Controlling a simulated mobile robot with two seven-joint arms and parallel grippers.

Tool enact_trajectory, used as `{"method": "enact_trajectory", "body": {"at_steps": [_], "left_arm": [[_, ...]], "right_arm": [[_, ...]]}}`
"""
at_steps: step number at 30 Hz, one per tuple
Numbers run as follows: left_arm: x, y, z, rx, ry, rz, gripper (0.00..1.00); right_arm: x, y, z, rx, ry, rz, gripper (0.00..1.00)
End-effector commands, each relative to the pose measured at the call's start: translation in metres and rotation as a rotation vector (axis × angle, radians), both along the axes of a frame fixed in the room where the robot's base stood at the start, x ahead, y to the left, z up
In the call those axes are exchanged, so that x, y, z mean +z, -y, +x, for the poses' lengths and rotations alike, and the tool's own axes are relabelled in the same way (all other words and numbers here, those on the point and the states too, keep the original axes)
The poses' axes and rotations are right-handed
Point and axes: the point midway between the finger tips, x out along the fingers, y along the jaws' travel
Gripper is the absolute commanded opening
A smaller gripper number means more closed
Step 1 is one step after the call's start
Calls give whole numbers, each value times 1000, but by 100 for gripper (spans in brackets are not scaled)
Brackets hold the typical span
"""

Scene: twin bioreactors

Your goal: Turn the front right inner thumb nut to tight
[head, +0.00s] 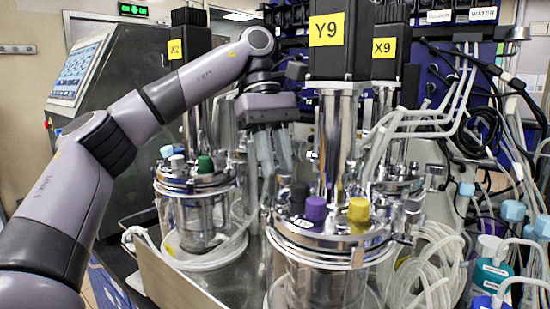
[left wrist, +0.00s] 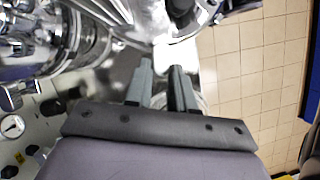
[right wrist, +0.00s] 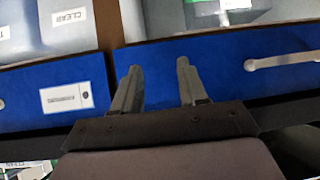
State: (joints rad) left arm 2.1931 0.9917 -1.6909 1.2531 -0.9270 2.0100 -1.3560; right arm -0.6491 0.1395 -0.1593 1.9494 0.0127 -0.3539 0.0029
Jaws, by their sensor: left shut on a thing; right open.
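The front right bioreactor has a motor marked Y9 (head: 328,40) above a shiny steel head plate (head: 330,243). Purple (head: 316,209) and yellow (head: 359,215) caps stand on that plate. My left gripper (head: 275,172) points down at the left, back part of this reactor. Its fingers also show in the left wrist view (left wrist: 161,68), against shiny metal. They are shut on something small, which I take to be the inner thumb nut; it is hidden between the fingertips. My right gripper (right wrist: 158,68) is open and empty, over a blue surface.
A second steel reactor (head: 195,185) with a green cap stands to the left. Pale tubing (head: 430,265) and bottles with blue caps (head: 513,211) crowd the right. A metal tray wall (head: 175,285) runs along the front left. A control screen (head: 75,72) is at far left.

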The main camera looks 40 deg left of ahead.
Motion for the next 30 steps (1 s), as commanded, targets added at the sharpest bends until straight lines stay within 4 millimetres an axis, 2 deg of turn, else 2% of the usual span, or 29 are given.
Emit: {"method": "enact_trajectory", "body": {"at_steps": [5,6,8,23,30], "left_arm": [[0,2,0,-7,-1,-2,0],[0,2,0,-7,-1,-2,33],[0,1,0,-6,-1,-1,49],[0,0,0,5,-1,-1,49],[-1,0,-2,82,-1,-2,49]], "right_arm": [[0,0,0,0,0,0,43],[0,0,0,0,0,0,43],[0,0,0,0,0,0,43],[0,0,0,0,-1,0,43],[0,0,0,0,-1,0,43]]}}
